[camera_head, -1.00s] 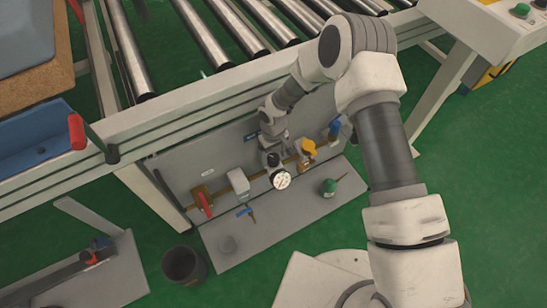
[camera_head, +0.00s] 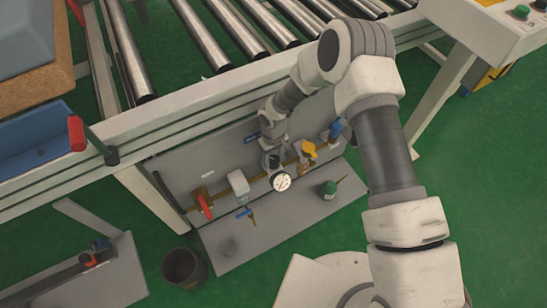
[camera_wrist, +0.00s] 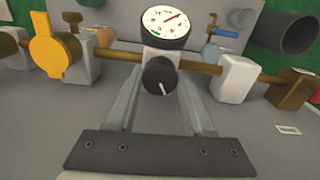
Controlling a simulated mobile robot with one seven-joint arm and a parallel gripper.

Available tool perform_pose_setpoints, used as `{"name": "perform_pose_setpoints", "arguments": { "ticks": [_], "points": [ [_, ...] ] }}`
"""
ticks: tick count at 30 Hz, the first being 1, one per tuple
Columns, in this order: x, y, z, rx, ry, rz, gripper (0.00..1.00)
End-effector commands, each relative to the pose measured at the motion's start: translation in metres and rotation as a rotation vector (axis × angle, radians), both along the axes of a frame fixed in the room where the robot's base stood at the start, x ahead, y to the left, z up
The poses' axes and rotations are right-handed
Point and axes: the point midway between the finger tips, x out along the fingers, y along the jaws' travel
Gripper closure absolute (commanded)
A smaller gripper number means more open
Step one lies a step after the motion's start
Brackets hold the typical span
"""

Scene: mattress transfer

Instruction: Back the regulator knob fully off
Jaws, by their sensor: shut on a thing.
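The round black regulator knob (camera_wrist: 160,76) shows in the wrist view, with a white mark on its face pointing down and slightly right. My gripper (camera_wrist: 160,90) is shut on the knob, with one finger at each side of it. A round white gauge (camera_wrist: 165,27) sits just behind and above the knob, its red needle pointing up and right. In the head view my gripper (camera_head: 272,160) is low at the panel under the conveyor, beside the gauge (camera_head: 280,182). The knob cannot be made out there.
A brass pipe (camera_wrist: 205,67) runs past the knob. A yellow valve handle (camera_wrist: 48,45) stands left of it and a pale block (camera_wrist: 237,79) right. The conveyor frame (camera_head: 190,122) is above.

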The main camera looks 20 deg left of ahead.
Motion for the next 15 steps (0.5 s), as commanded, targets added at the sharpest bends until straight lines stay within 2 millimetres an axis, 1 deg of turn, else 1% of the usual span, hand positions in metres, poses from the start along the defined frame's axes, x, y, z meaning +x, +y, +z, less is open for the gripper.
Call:
{"name": "perform_pose_setpoints", "arguments": {
  "ticks": [8,15],
  "points": [
    [0.0002,-0.0003,-0.0002,0.000,0.000,0.094,1.00],
    [0.0003,-0.0006,-0.0005,-0.001,0.001,0.283,1.00]
  ]
}}
